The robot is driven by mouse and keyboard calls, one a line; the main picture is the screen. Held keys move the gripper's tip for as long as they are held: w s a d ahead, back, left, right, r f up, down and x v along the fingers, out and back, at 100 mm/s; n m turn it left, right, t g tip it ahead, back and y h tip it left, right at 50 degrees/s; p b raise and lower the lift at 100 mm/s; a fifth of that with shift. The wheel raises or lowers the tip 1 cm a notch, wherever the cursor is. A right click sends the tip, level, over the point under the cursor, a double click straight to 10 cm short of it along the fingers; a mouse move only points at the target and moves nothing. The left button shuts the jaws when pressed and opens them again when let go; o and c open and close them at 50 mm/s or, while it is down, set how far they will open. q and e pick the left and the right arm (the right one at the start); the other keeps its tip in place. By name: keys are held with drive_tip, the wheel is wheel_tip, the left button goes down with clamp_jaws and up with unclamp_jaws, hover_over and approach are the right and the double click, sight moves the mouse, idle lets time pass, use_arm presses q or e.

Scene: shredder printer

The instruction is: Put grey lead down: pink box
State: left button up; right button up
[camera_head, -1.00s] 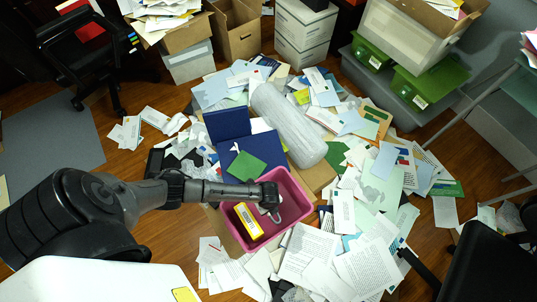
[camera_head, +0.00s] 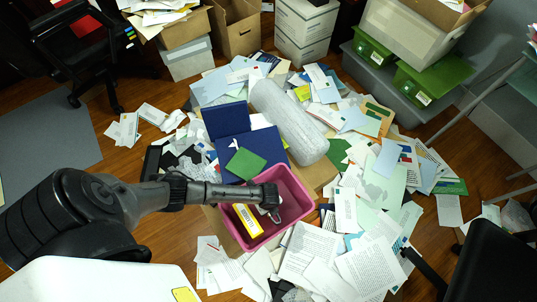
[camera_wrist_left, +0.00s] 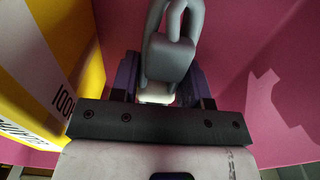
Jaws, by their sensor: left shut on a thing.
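The pink box (camera_head: 301,204) stands open among the papers in the middle of the head view. Its pink inner walls (camera_wrist_left: 270,60) fill much of the left wrist view. My left gripper (camera_head: 270,205) is over the opening of the box and reaches down into it. In the left wrist view the gripper (camera_wrist_left: 160,92) is shut on the grey lead (camera_wrist_left: 170,55), whose looped links show above the jaws. The grey lead also shows in the head view (camera_head: 276,217) inside the box outline. Whether it touches the box floor cannot be told. My right gripper is not in view.
A yellow and white package (camera_head: 247,220) is in the box, close on the left in the wrist view (camera_wrist_left: 45,70). A green card (camera_head: 245,163), blue folders (camera_head: 228,122) and a grey wrapped roll (camera_head: 290,122) lie behind. Loose papers cover the floor around.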

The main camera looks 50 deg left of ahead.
use_arm(q)
drive_tip(key=o, duration=1)
drive_tip(key=shift+f, duration=0.15)
wheel_tip(320, 180, up, 12)
drive_tip(key=p, duration=0.7)
drive_tip(key=s+d+r+n+t+h, duration=0.2)
drive_tip(key=s+d+r+n, duration=0.3)
drive_tip(key=d+r+n, duration=0.45)
drive_tip(key=s+a+r+n, duration=0.2)
drive_tip(key=a+r, duration=0.1)
drive_tip(key=r, duration=0.1)
drive_tip(key=s+a+r+n+t+y, duration=0.1)
drive_tip(key=s+a+r+n, duration=0.1)
drive_tip(key=a+r+n, duration=0.1)
drive_tip(key=s+a+r+n, duration=0.2)
drive_tip(key=a+r, duration=0.1)
drive_tip(key=r, duration=0.3)
drive_tip(key=shift+s+n+t+y+p, duration=0.3)
drive_tip(key=shift+s+n+y+p, duration=0.05)
drive_tip(key=shift+s+y, duration=0.05)
